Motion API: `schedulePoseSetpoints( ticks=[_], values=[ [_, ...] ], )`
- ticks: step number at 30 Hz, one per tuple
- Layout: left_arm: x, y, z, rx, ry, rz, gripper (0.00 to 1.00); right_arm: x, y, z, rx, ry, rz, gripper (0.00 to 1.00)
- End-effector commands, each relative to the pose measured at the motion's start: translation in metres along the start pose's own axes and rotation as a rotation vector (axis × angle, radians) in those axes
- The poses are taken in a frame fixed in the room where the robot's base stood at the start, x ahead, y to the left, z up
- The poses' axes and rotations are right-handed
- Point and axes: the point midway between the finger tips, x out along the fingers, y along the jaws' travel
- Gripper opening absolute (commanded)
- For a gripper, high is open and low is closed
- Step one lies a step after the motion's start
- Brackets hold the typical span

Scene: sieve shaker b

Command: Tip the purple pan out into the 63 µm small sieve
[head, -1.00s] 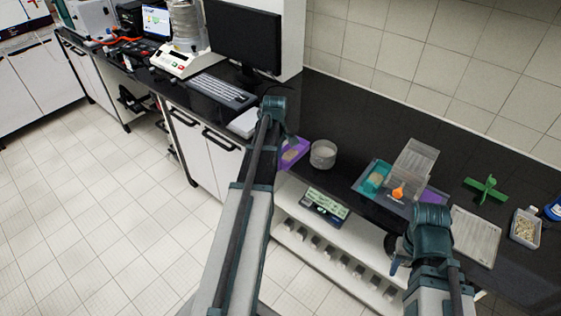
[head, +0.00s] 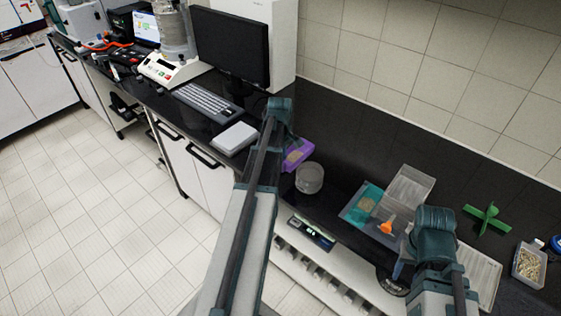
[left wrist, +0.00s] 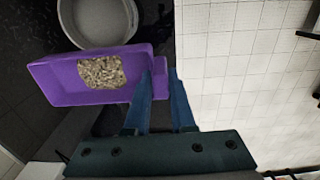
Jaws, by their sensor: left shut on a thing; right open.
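My left gripper (left wrist: 162,85) is shut on the wall of the purple pan (left wrist: 60,80), which holds a patch of pale grains (left wrist: 102,72). The pan looks about level in the left wrist view. The pan also shows in the head view (head: 298,153), partly hidden by my left arm. The small sieve (head: 309,180), a pale round vessel, stands on the counter right beside the pan. It shows at the top of the left wrist view (left wrist: 97,22), cut off by the frame, with no grains visible inside. Its label is not readable. My right gripper (head: 398,268) is open near the counter's front.
A teal pan (head: 366,203) with grains, an orange scoop (head: 387,226) and a clear box (head: 409,187) stand right of the sieve. A green cross-shaped piece (head: 485,219) and a white box (head: 234,138) lie farther off.

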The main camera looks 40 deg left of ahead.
Motion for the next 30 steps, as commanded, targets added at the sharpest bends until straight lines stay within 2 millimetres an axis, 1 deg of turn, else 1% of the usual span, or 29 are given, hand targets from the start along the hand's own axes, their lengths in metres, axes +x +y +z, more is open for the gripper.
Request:
schedulePoseSetpoints(
  ticks=[5,8,11,15,19,30],
  values=[
    [0.0,0.0,0.005,0.003,0.032,-0.003,0.0,0.001,0.0,0.0,0.0,0.0,0.0,0.5],
    [0.0,-0.001,0.012,0.007,0.104,-0.008,0.0,0.002,0.0,0.0,0.0,0.0,0.0,0.5],
    [0.002,-0.001,0.021,0.009,0.214,-0.017,0.0,0.007,-0.001,0.0,-0.001,0.0,0.0,0.5],
    [0.005,0.001,0.034,0.011,0.386,-0.032,0.0,0.021,-0.002,-0.001,-0.003,0.0,0.001,0.5],
    [0.005,0.003,0.043,0.011,0.518,-0.042,0.0,0.034,-0.003,-0.002,-0.002,0.0,0.001,0.5],
    [0.001,0.005,0.051,0.009,0.807,-0.067,0.0,0.069,-0.006,-0.004,-0.001,0.0,0.001,0.5]
  ],
)
